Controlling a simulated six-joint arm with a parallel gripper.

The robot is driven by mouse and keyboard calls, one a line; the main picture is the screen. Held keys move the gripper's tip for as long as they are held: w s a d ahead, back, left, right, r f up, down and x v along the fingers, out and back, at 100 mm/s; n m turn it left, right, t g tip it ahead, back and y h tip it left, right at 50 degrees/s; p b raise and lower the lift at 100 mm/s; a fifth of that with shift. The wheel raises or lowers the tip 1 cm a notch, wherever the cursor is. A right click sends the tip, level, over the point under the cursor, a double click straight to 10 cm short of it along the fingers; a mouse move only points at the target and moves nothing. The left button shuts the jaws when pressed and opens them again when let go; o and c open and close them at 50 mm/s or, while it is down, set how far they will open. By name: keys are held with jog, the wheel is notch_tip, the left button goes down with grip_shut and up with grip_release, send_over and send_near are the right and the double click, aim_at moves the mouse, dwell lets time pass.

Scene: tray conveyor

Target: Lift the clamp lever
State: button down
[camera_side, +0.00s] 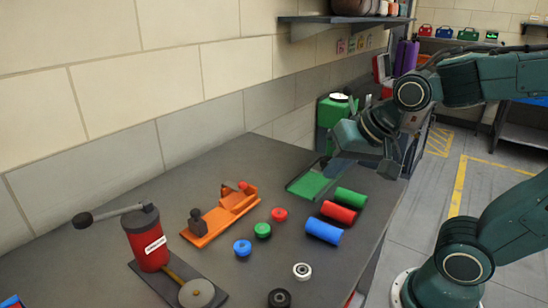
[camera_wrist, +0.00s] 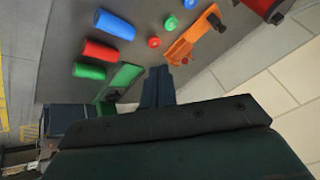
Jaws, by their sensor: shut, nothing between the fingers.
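The orange clamp (camera_side: 215,222) stands on the grey table, left of centre in the side view. It has a long base with a black upright knob at one end and a raised block with a small red-tipped lever (camera_side: 238,186) at the other. The lever looks low over the block. The clamp also shows near the top of the wrist view (camera_wrist: 195,36). My gripper (camera_side: 326,161) is over the far right part of the table, above the green plate and well apart from the clamp. In the wrist view its fingers (camera_wrist: 158,82) are together and empty.
Green (camera_side: 350,196), red (camera_side: 338,212) and blue (camera_side: 323,231) cylinders lie right of the clamp. Small red, green and blue rings lie between. A red press (camera_side: 148,243) with a long handle stands front left. A green plate (camera_side: 309,186) and green box (camera_side: 330,113) are behind.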

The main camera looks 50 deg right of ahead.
aim_at(235, 184)
jog(key=w+d+f+m+t, duration=0.1)
jog(key=w+f+m+t, duration=0.1)
jog(key=w+f+m, duration=0.3)
jog(key=w+d+f+m+t+h, duration=0.1)
jog(key=w+f+m, duration=0.5)
jog(key=w+m, duration=0.5)
jog(key=m, duration=0.8)
jog(key=shift+w+d+f+t+h, duration=0.25)
jog(key=shift+w+d+t+h, duration=0.05)
jog(key=shift+t, duration=0.1)
jog(key=shift+w, duration=0.1)
jog(key=shift+x, duration=4.9)
jog(key=shift+w+r+g, duration=0.1)
jog(key=shift+r+g, duration=0.2)
jog(key=shift+g, duration=0.4)
jog(key=shift+r+g, duration=0.25)
jog(key=shift+g, duration=0.45)
